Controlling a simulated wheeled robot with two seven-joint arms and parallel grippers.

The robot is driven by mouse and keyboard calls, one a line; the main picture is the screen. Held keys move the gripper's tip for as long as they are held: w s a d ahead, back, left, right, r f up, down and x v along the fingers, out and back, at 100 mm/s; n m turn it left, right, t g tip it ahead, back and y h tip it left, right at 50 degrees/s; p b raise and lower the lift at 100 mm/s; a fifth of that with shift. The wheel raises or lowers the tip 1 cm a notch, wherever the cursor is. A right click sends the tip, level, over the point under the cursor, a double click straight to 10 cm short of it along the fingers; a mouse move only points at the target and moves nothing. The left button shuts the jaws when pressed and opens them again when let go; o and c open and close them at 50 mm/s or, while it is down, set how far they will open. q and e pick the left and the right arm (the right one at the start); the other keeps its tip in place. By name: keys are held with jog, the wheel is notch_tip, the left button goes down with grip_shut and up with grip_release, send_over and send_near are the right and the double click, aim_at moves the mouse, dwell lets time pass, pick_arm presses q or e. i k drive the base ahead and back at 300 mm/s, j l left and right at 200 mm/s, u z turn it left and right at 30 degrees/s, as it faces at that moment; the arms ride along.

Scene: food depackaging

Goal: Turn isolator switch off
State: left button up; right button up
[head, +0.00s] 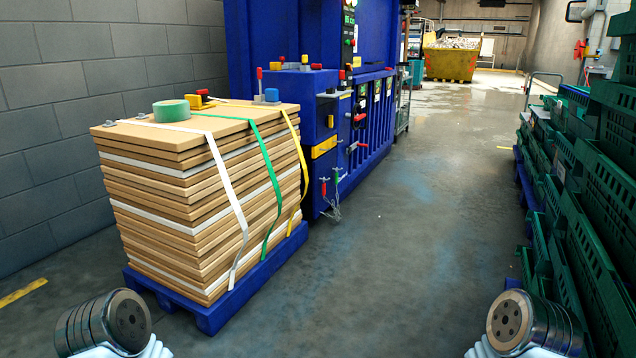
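No switch is marked clearly enough for me to say which one is the isolator switch. A blue baler-like machine (319,85) stands left of centre and carries several small red and yellow controls. A small red fitting (580,48) is on the right wall beside whitish equipment. All are well away from me. Parts of my two arms show at the bottom left and bottom right corners, but no gripper fingers are visible.
A strapped stack of brown boards (190,220) on a blue pallet (215,315) stands at left, before the machine. Green crates (590,210) line the right side. A yellow skip (450,63) is far back. The grey floor (420,230) between is clear.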

aim_at(329, 121)
jog(key=i+u, duration=0.15)
jog(key=i, duration=0.5)
jog(key=i+l+u, duration=0.1)
jog(key=i, duration=0.55)
jog(key=i+l+u, duration=0.15)
jog(key=i, duration=0.5)
